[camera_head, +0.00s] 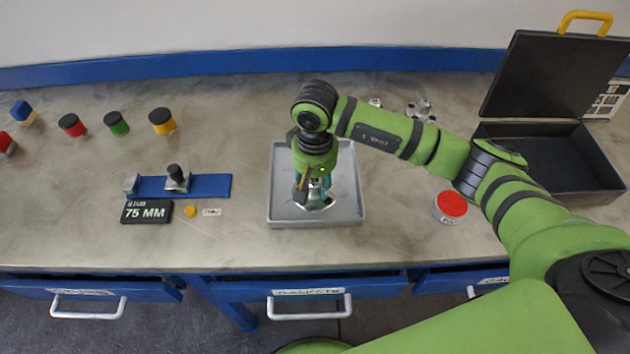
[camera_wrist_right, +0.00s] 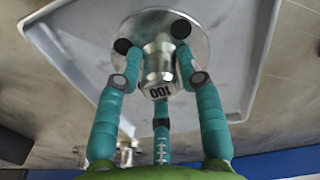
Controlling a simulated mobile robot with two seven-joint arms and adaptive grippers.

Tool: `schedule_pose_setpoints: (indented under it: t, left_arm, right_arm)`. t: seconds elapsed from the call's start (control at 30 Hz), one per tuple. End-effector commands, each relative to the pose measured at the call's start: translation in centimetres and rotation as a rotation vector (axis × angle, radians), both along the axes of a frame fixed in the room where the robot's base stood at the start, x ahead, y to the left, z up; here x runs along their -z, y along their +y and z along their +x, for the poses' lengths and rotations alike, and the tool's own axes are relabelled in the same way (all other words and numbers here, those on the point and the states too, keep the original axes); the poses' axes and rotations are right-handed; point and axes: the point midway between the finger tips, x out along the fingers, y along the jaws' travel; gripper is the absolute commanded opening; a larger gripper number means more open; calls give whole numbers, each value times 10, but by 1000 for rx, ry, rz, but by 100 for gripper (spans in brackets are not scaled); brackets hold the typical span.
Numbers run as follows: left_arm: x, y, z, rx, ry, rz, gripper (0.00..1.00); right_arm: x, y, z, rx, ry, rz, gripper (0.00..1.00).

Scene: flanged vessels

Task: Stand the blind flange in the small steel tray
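The blind flange (camera_head: 316,204) is a shiny round metal disc in the small steel tray (camera_head: 345,215), partly hidden under my right gripper (camera_head: 314,195). In the right wrist view the flange (camera_wrist_right: 198,45) shows its disc and a central steel boss with a label reading 100. The boss faces the gripper, and the disc appears to rest on the tray floor (camera_wrist_right: 235,75). My right gripper (camera_wrist_right: 152,45) has teal fingers spread around the boss, with a visible gap at the left finger. It looks open. My left gripper is not in view.
A red-lidded jar (camera_head: 451,205) stands right of the tray, before an open black case (camera_head: 550,150). Small metal parts (camera_head: 420,109) lie behind.

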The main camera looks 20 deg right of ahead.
Motion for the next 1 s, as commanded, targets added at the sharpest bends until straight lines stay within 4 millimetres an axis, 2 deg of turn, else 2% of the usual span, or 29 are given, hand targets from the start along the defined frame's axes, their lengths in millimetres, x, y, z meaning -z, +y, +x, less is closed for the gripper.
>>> schedule_pose_setpoints:
  t: [0.43, 0.47, 0.57, 0.8, 1.0]
  left_arm:
    - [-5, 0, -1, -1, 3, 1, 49]
    - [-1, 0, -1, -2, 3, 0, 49]
    - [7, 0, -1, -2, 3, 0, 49]
    - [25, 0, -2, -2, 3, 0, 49]
    - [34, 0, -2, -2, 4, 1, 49]
  right_arm:
    - [-5, 0, 0, 0, 1, 0, 55]
    - [-6, 0, 1, 0, -2, 1, 55]
    - [-21, 0, 2, -1, -6, 1, 55]
    - [-73, 0, 1, 0, -7, -1, 55]
    - [-108, 0, 1, 0, -3, 0, 55]
